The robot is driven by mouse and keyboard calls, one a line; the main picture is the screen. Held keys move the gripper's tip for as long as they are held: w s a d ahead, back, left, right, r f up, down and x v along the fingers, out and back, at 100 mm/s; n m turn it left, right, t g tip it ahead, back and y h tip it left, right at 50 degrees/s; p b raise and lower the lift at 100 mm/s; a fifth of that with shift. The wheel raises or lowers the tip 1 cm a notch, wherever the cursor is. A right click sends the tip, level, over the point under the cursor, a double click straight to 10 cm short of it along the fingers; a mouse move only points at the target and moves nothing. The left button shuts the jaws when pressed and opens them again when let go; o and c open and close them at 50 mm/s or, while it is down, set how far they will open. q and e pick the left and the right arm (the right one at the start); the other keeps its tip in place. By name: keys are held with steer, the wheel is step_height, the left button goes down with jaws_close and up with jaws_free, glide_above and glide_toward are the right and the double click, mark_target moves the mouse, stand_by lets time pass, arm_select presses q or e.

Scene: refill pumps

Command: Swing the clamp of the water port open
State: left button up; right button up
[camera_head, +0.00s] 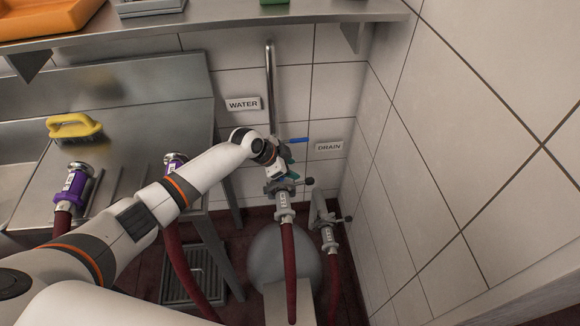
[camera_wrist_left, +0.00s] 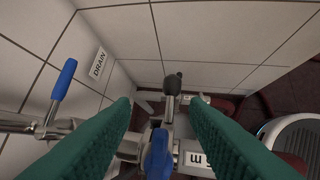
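The water port (camera_head: 283,187) sits at the end of the steel pipe below the WATER sign, with a hose coupled under it. Its clamp has a dark knob (camera_head: 308,181) sticking out to the right. In the left wrist view a dark-tipped clamp handle (camera_wrist_left: 172,85) points away from me, between and beyond the fingers. My left gripper (camera_head: 282,166) is at the port, partly hidden by its own wrist. Its two green fingers (camera_wrist_left: 160,125) are spread apart with no visible grip on anything. A blue lever (camera_wrist_left: 158,155) shows between them. My right gripper is not in view.
A blue valve lever (camera_head: 297,140) sticks out near the gripper. The drain port (camera_head: 325,215) with its own hose is close on the right, before the tiled wall. A steel counter with a yellow brush (camera_head: 74,127) and purple-collared hose ends (camera_head: 75,184) stands left. A shelf (camera_head: 220,27) runs above.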

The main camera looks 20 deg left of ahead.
arm_select(q)
steer(key=v, duration=1.2)
stand_by(0.3)
